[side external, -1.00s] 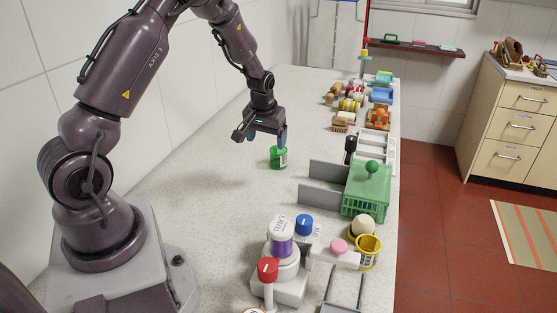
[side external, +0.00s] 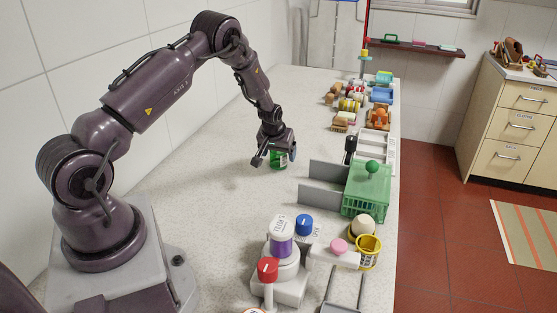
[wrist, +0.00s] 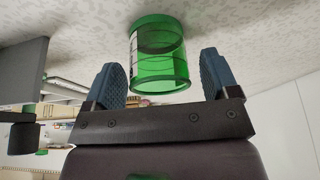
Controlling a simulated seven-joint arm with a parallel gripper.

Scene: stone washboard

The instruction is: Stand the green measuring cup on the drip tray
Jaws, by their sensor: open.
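The green measuring cup (side external: 278,162) is see-through with a label on its side, and appears to stand upright on the speckled counter. My gripper (side external: 275,156) is down at the cup and partly hides it in the side view. In the wrist view the cup (wrist: 160,62) lies between the two blue fingers of my open gripper (wrist: 160,72), with a visible gap on each side. I cannot tell for sure which thing is the drip tray; a white tray-like frame (side external: 391,155) lies at the counter's right edge.
Grey upright panels (side external: 322,196) and a green basket (side external: 366,192) stand right of and nearer than the cup. Several small items crowd the far right. The counter left of the cup is clear.

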